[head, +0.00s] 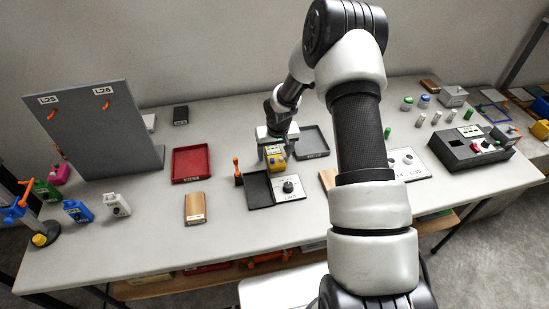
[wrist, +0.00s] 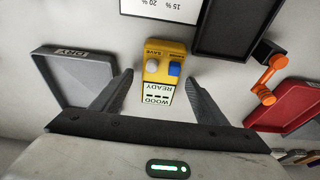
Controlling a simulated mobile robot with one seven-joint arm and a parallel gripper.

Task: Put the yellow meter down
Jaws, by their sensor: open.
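The yellow meter (head: 276,163) is below my gripper (head: 273,142) near the middle of the table in the head view. In the wrist view the yellow meter (wrist: 168,48) has a white button, a blue button and a display reading WOOD READY. My gripper (wrist: 161,74) is open, with one finger on each side of the meter and a visible gap to each. The meter appears to rest on the pale tabletop, but its underside is hidden.
A grey tray labelled DRY (wrist: 62,95) lies left of the meter in the wrist view. A black tray (head: 260,190), white knob panel (head: 291,196), orange-handled tool (head: 237,168) and red tray (head: 191,163) stand nearby. Bare table lies in front of the wooden block (head: 195,207).

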